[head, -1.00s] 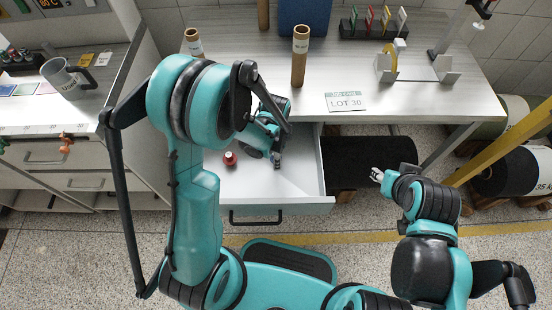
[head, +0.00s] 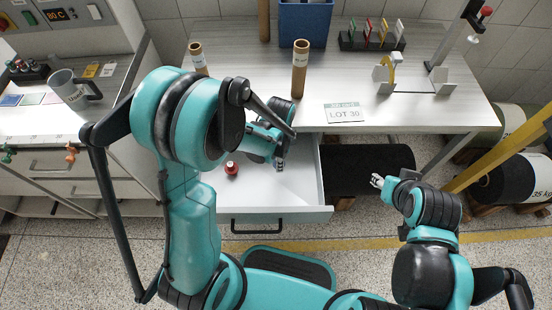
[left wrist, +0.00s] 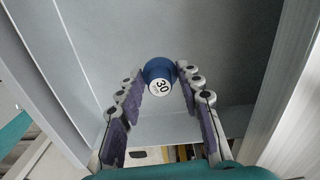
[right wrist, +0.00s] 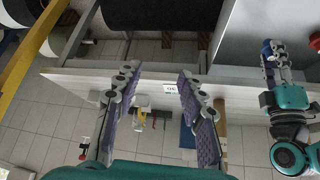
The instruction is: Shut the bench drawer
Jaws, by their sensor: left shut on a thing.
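The bench drawer (head: 290,196) is pulled out from under the workbench, and its dark handle (head: 257,226) faces me. A small weight with a red top (head: 231,169) stands inside at the left. My left gripper (head: 280,164) is over the drawer, partly hidden by my own arm. In the left wrist view the left gripper (left wrist: 160,80) is shut on a blue weight marked 30 (left wrist: 158,76), held at the fingertips. The blue weight also shows in the right wrist view (right wrist: 267,48). My right gripper (head: 377,182) is empty and open, right of the drawer; its fingers are apart in the right wrist view (right wrist: 155,75).
The workbench (head: 240,85) carries cardboard tubes (head: 300,68), a LOT 30 card (head: 344,113), a blue bin (head: 305,22) and a card rack (head: 372,38). Black rolls (head: 370,170) lie below at the right. A yellow post (head: 500,150) rises at the right. Floor is open before the drawer.

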